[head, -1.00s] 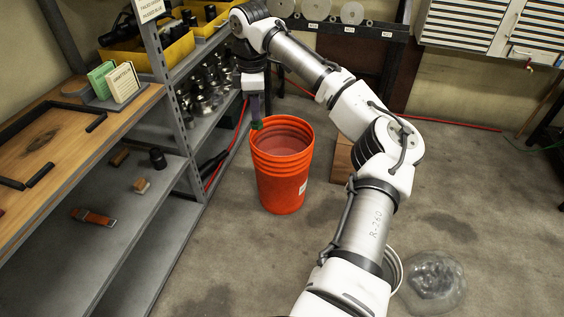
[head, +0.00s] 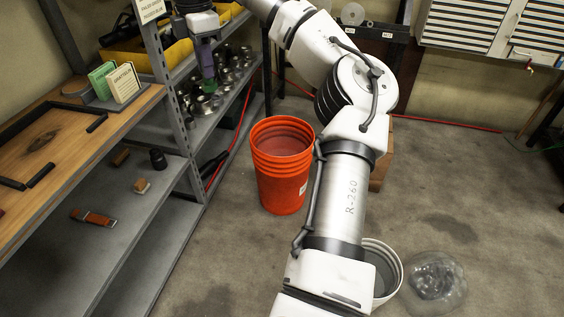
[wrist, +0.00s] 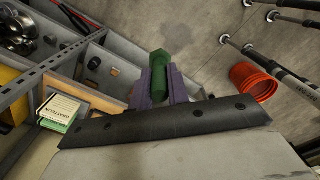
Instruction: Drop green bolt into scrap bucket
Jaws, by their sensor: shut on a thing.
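My gripper (head: 207,72) is shut on the green bolt (head: 208,86) and holds it in front of the shelf of metal parts, up and left of the orange bucket. In the wrist view the bolt (wrist: 157,72) stands between the purple fingers of my gripper (wrist: 160,84), its head beyond the tips. The orange bucket (head: 281,185) stands upright on the floor with its top open. It also shows in the wrist view (wrist: 247,80), off to the right. A pale bucket (head: 391,262) is partly hidden behind my arm; I cannot read a scrap label on either.
A grey shelf rack (head: 130,215) stands at the left, with metal parts (head: 232,68) and yellow bins (head: 170,52). A wooden bench (head: 60,135) carries small cards. A clear bag (head: 436,281) lies on the floor. A wooden box sits behind my arm.

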